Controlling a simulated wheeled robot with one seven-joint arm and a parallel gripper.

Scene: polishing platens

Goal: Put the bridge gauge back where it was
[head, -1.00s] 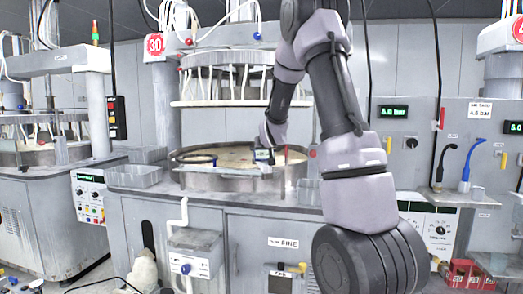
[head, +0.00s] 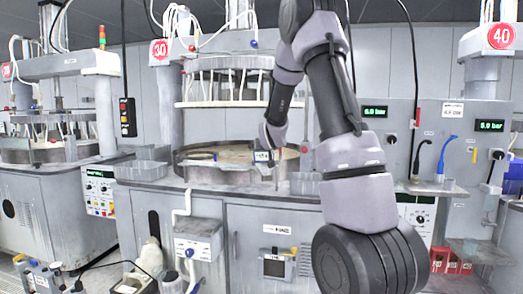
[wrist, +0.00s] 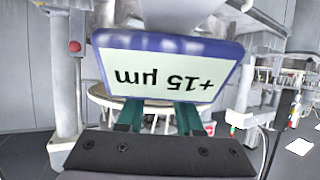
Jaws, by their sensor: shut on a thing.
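The bridge gauge (wrist: 168,68) is a blue-framed box with a pale display that reads "+15 µm" upside down in the wrist view. My gripper (wrist: 160,115) is shut on it with two teal fingers, and the gauge fills the upper middle of that view. In the head view the gauge (head: 263,156) is small, at the end of my arm, in front of the round polishing platen basin (head: 190,167) under the sign 30. I cannot tell whether the gauge touches the basin rim. My gripper in the head view (head: 266,148) is mostly hidden by the arm.
A grey metal tray (head: 142,171) stands left of the basin on the machine top. White hoses and a ring-shaped upper head (head: 225,85) hang above the platen. A second machine (head: 55,195) stands at left. A wall panel (head: 390,125) with pressure displays is at right.

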